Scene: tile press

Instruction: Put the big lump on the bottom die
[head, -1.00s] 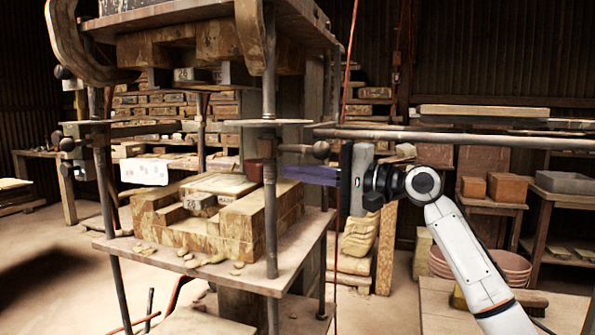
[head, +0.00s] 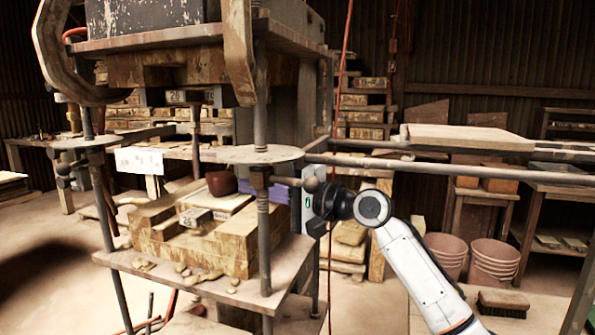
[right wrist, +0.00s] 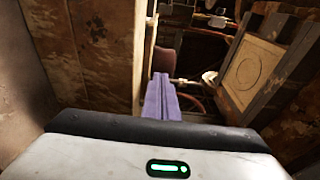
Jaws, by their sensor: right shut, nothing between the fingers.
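The big lump (head: 222,183) is a dark reddish-brown, rounded block. In the head view it appears over the back of the pale-topped bottom die (head: 228,203), among the wooden blocks on the press's lower shelf. My right gripper (head: 245,188) comes in from the right at lump height, partly hidden behind the press post. Its purple fingers are shut and empty. In the right wrist view the finger tips (right wrist: 161,80) point at the lump (right wrist: 165,60) and are close to it; I cannot tell if they touch. My left gripper is not in view.
A front post (head: 263,240) and a round disc (head: 260,154) stand beside my right gripper. The heavy upper press plate (head: 180,45) hangs above the die. Small clay scraps lie on the lower shelf (head: 170,280). Pink buckets (head: 492,265) stand at the right.

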